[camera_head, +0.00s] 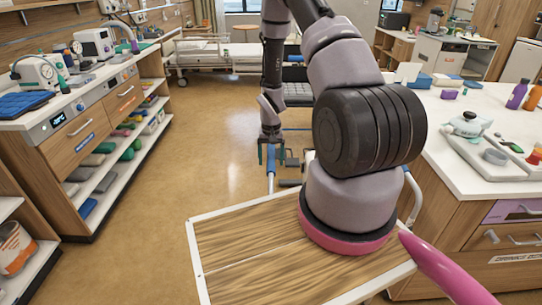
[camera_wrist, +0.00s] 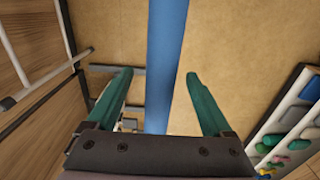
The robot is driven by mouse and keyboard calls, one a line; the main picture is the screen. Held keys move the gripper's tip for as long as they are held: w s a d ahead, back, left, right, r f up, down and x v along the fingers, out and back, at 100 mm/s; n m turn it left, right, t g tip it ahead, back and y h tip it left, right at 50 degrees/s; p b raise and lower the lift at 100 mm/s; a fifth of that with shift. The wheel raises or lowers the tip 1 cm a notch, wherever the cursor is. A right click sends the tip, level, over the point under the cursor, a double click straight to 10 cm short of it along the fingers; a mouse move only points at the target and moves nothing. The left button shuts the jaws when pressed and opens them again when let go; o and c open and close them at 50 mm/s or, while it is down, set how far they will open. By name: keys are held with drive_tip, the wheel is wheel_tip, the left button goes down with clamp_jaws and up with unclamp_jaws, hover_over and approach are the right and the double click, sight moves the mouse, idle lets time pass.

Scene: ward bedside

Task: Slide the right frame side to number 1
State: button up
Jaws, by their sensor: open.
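My gripper (camera_head: 271,158) points down, open and empty, beyond the wooden board in the head view. Its green fingers also show in the wrist view (camera_wrist: 158,85). A blue bar (camera_wrist: 165,60), which looks like part of the frame, runs lengthwise through the gap between the fingers in the picture. My arm hides much of the frame.
Dark and pale rails (camera_wrist: 30,98) stand left of the fingers in the wrist view. A counter with shelves (camera_head: 100,115) lines the left; a white-topped counter (camera_head: 470,185) stands right. A bed (camera_head: 205,55) is behind. Open floor (camera_head: 190,130) lies left of the gripper.

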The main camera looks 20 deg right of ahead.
clamp_jaws()
drive_tip(key=shift+f, duration=1.3)
unclamp_jaws()
drive_tip(key=shift+r, duration=0.1)
drive_tip(key=shift+r, duration=3.45)
